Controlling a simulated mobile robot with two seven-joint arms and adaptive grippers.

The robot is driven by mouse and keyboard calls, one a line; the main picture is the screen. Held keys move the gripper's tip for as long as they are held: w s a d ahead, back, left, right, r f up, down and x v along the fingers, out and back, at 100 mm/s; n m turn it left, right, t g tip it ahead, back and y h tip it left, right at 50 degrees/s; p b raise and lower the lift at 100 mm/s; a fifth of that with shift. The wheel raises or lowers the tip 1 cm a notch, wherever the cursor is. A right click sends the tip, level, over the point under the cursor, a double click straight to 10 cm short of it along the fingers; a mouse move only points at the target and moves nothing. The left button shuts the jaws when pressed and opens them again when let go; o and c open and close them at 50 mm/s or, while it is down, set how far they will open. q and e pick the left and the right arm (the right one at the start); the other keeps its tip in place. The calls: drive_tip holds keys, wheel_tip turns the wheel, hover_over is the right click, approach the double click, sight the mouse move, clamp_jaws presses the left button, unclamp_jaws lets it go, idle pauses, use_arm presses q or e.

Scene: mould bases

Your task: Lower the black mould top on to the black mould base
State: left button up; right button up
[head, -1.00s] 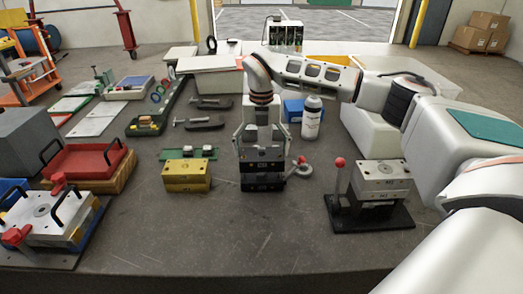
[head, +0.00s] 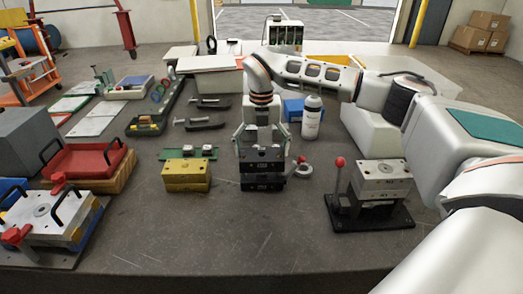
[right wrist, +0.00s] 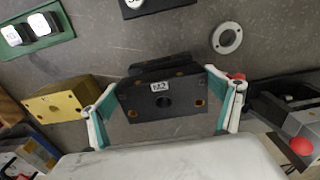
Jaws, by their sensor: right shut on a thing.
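The black mould top (head: 262,157) is a dark block with a small white label. My right gripper (head: 262,146) is shut on it, with a finger at each side. The top also shows in the right wrist view (right wrist: 163,101), between the teal finger pads. The black mould base (head: 262,183) stands on the table directly below the top, its front face showing in the head view. The two are very close, and I cannot tell whether they touch. The top hides most of the base in the right wrist view. My left gripper is not in view.
A yellow mould block (head: 186,175) stands just left. A metal ring (head: 303,170) and a grey mould on a black stand (head: 370,214) are to the right. A white bottle (head: 312,117) is behind. The table front is clear.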

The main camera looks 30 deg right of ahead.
sight(261, 149)
drive_tip(key=shift+f+b, duration=0.4)
drive_tip(key=shift+f, duration=1)
idle(0.7)
drive_tip(key=o, duration=1.7)
wheel_tip(261, 149, up, 12)
drive_tip(key=shift+r, duration=0.1)
